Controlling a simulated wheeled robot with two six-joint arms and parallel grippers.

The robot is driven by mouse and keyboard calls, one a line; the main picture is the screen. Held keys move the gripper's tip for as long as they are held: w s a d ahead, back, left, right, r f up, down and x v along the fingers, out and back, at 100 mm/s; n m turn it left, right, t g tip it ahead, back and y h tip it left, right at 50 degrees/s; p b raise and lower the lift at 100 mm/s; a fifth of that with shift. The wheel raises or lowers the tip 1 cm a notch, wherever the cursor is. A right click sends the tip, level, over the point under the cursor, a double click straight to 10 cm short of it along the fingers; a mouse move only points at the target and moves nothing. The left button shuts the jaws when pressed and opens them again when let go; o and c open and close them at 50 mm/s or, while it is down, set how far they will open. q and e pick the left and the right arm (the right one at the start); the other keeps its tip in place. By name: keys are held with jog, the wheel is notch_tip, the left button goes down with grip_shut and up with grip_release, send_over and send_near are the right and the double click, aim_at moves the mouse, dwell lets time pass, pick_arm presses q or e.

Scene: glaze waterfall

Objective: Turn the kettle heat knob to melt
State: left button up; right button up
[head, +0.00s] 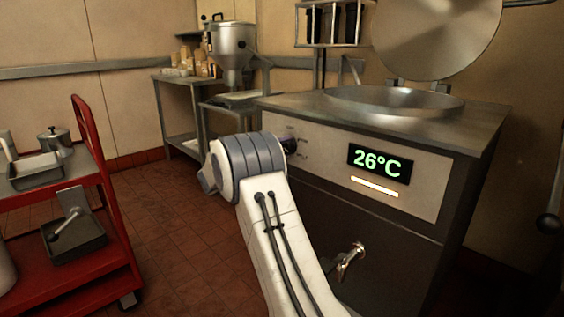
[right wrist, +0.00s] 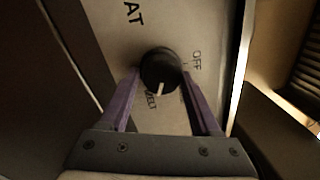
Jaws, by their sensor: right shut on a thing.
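The kettle heat knob (right wrist: 159,66) is round and black with a white pointer line, on the kettle's pale front panel (right wrist: 205,25). The line points close to the partly covered MELT lettering (right wrist: 151,101), away from OFF (right wrist: 196,60). My right gripper (right wrist: 160,76) is shut on the knob, with a purple finger on each side. In the head view my right gripper (head: 288,143) is mostly hidden behind my wrist. The kettle (head: 395,98) has its round lid (head: 436,35) raised, and the display (head: 380,162) reads 26°C. My left gripper is not in view.
A metal tap (head: 350,260) sticks out low on the kettle's front. A red cart (head: 103,190) with trays and a pot stands at the left. A steel hopper (head: 232,48) and side table stand behind. The tiled floor between is clear.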

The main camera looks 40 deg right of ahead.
jog(key=shift+r+m+b, duration=0.2)
jog(key=shift+m+b, duration=0.4)
jog(key=o, duration=1.3)
jog(key=shift+o, duration=0.2)
jog(key=shift+f, duration=0.1)
jog(key=a+p, duration=0.1)
jog(key=a, duration=0.9)
jog(key=shift+a+f+p, duration=0.25)
jog(key=shift+f+p, duration=0.15)
jog(key=shift+f, duration=0.05)
jog(key=shift+s, duration=0.1)
